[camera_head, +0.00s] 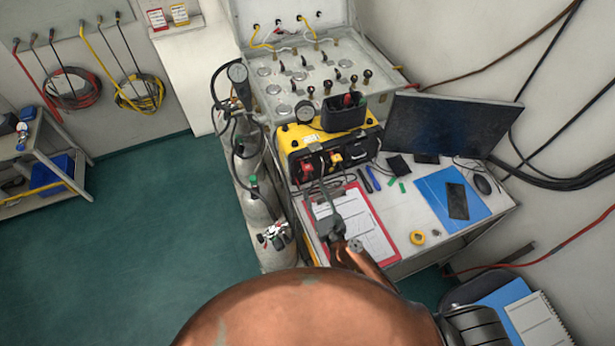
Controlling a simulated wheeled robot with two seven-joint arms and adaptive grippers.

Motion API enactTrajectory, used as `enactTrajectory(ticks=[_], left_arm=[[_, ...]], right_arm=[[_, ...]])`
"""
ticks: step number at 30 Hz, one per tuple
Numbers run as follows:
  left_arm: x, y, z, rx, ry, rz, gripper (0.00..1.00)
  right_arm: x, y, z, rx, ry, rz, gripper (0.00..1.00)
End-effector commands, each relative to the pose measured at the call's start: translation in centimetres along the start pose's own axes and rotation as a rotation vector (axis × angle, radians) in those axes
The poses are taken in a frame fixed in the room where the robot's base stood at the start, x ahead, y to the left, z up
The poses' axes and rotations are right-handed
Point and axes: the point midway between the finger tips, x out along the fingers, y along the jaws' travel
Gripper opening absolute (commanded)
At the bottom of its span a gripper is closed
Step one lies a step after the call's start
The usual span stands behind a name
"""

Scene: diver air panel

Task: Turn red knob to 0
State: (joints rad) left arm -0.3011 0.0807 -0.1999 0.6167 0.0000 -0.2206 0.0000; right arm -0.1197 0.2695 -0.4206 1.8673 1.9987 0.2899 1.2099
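A red knob (306,168) shows on the dark front of a yellow and black air panel box (293,146) on the desk. A yellow knob or fitting (336,158) sits to its right. My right gripper (319,186) reaches up from the bottom, over the clipboard, with its tip close below and right of the red knob. Its slim grey fingers are small and blend with the panel front, so I cannot tell whether they are parted or touch the knob. The scale marks are too small to read. My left gripper is not in view.
A clipboard (383,250) lies under my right gripper. A gauge (305,112) and a black bin (343,117) sit atop the box. A monitor (450,122) stands right, and grey gas cylinders (258,206) stand left. Green floor (150,220) is clear farther left.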

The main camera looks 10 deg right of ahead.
Motion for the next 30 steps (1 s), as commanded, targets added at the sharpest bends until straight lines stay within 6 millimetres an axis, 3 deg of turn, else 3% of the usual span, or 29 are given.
enactTrajectory(ticks=[7, 13, 25, 30], left_arm=[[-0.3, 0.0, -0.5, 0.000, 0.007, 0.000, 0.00], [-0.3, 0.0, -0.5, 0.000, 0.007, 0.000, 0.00], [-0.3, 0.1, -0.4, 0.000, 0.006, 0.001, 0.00], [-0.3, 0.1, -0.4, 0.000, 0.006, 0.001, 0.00]], right_arm=[[4.1, 0.2, 0.4, -0.002, -0.004, 0.004, 0.35], [6.4, 0.1, 0.3, 0.000, -0.002, 0.002, 0.35], [7.0, 0.0, 0.2, 0.000, -0.001, 0.000, 0.34], [7.0, -0.1, 0.2, -0.001, -0.001, -0.001, 0.22]])
